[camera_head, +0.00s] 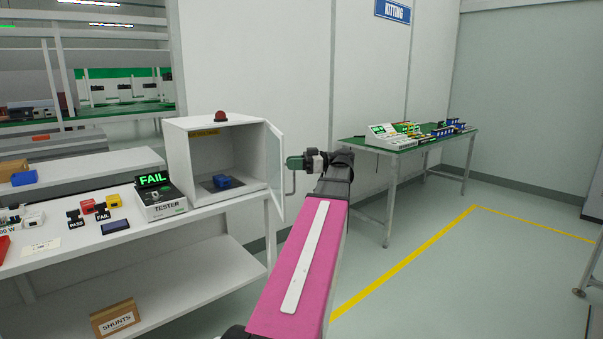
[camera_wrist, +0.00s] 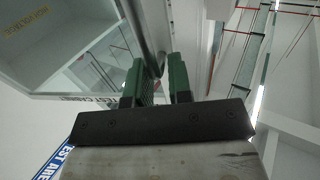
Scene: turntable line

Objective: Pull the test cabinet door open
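The test cabinet (camera_head: 212,130) is a white box on the bench with a red lamp on top. Its door (camera_head: 275,172) has a glass pane and a white frame, and stands swung open on the right side. The door's grey bar handle (camera_head: 291,184) is on the door's outer side. My gripper (camera_head: 295,163) is at the handle. In the wrist view, its two green fingers (camera_wrist: 157,78) are apart, with the curved end of the handle (camera_wrist: 157,62) at the gap between their tips. I see space beside the bar; contact is unclear.
A blue block (camera_head: 222,181) lies inside the cabinet. The tester (camera_head: 160,200) beside it shows FAIL on its screen. The bench (camera_head: 110,238) holds several small parts. A green-topped table (camera_head: 400,150) stands behind right. The floor at right is clear, with a yellow line.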

